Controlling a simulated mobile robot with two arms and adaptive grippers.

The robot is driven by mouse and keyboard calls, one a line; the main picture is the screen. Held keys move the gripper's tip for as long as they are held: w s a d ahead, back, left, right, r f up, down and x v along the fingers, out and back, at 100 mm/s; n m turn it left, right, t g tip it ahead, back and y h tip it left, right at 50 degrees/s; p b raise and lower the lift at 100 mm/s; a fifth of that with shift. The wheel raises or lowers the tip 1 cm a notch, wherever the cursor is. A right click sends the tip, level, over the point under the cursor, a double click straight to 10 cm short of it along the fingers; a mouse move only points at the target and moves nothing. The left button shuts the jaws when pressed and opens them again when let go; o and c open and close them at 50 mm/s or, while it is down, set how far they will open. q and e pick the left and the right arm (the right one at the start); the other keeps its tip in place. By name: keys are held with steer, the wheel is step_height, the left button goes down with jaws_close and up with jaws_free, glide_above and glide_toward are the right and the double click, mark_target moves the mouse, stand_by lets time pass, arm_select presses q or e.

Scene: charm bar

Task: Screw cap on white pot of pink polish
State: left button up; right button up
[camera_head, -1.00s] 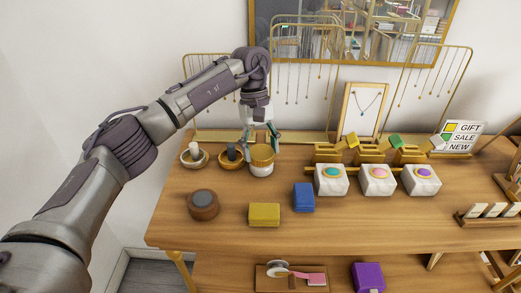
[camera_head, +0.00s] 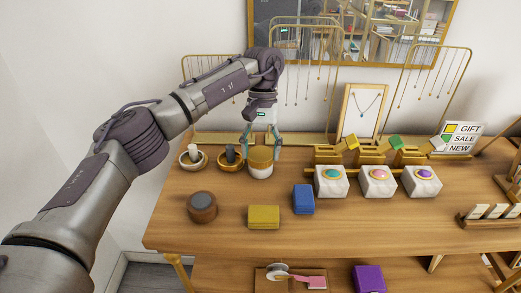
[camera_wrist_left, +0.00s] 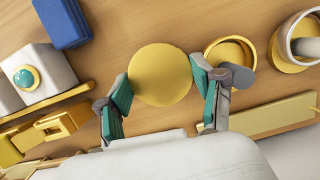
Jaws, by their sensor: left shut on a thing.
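A white pot (camera_head: 261,173) with a gold cap (camera_head: 260,155) on top stands on the wooden table, left of the middle in the head view. My left gripper (camera_head: 262,150) points down over it, its fingers on either side of the gold cap. In the left wrist view the cap (camera_wrist_left: 160,75) shows as a round gold disc, and my left gripper (camera_wrist_left: 162,90) is shut on it with teal finger pads at both sides. The cap hides the pot's contents, so no pink polish shows. I cannot tell how tightly the cap is seated. My right gripper is out of view.
Two small gold-rimmed bowls with pestle-like pieces (camera_head: 193,160) (camera_head: 231,155) stand close left of the pot. White blocks with coloured gems (camera_head: 331,181) stand right. Gold necklace racks rise behind.

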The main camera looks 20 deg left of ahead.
arm_select(q)
steer(key=shift+w+r+m+y, duration=0.1)
steer(key=shift+r+m+y, duration=0.15)
steer(key=shift+m, duration=0.85)
steer(key=m+y, duration=0.1)
steer(key=m, duration=0.3)
steer(key=shift+d, duration=0.1)
steer(key=o, duration=1)
steer(key=shift+f, duration=0.15)
